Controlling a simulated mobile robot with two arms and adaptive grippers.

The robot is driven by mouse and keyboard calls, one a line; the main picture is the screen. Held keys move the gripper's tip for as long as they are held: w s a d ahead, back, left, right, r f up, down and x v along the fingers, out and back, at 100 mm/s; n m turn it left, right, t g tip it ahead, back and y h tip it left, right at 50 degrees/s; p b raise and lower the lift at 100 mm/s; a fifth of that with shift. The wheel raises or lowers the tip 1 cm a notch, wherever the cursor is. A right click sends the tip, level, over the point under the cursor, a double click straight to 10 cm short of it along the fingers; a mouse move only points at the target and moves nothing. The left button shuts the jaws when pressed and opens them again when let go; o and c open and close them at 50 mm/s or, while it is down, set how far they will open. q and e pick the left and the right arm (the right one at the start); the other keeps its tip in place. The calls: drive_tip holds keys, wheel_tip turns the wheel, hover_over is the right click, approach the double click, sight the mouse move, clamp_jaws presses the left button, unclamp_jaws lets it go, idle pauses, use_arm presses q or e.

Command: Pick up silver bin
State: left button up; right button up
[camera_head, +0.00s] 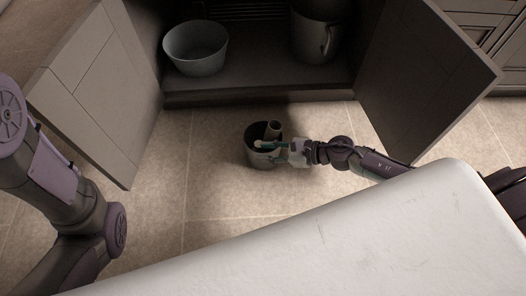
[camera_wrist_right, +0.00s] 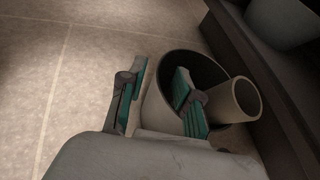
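The silver bin (camera_head: 256,158) stands upright on the tiled floor in front of the open cabinet. A grey tube (camera_head: 272,130) stands in it, leaning against the rim; the tube also shows in the right wrist view (camera_wrist_right: 243,99). My right gripper (camera_head: 266,151) reaches the bin from the right. In the right wrist view, the open gripper (camera_wrist_right: 160,70) straddles the wall of the bin (camera_wrist_right: 157,112), with one finger inside and the other outside. A gap shows between the outer finger and the wall. My left arm is at the left edge; its gripper is out of view.
The cabinet floor (camera_head: 265,84) holds a grey bowl (camera_head: 196,58) and a metal pot (camera_head: 312,38). Open doors stand at left (camera_head: 100,110) and right (camera_head: 425,75). A white countertop (camera_head: 330,240) fills the front. Floor left of the bin is clear.

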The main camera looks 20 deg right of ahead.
drive_tip(key=shift+x, duration=1.15)
drive_tip(key=shift+d, duration=0.1)
clamp_jaws()
